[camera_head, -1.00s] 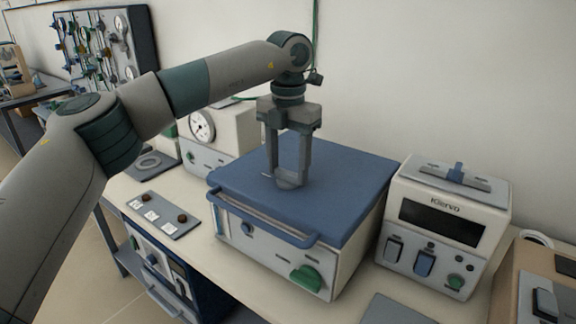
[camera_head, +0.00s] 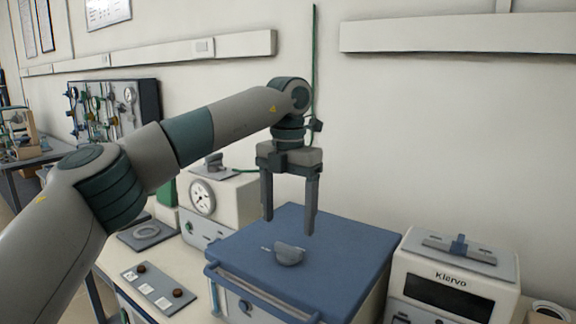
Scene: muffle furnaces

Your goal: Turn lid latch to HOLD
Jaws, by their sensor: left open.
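The grey lid latch (camera_head: 289,254) is a small rounded knob on top of the blue furnace lid (camera_head: 345,255). A short light mark lies just left of it on the lid. I cannot read any HOLD label. My left gripper (camera_head: 289,227) points down above the latch, with its two fingers spread and nothing between them. The fingertips are apart from the latch. The blue handle bar (camera_head: 255,297) runs along the lid's front edge. The lower front of the furnace is cut off by the frame. My right gripper is out of view.
A white Klervo unit (camera_head: 451,280) stands close at the right. A box with a round gauge (camera_head: 203,198) stands behind on the left. A grey plate with buttons (camera_head: 158,289) lies at the front left. The space above the lid is otherwise clear.

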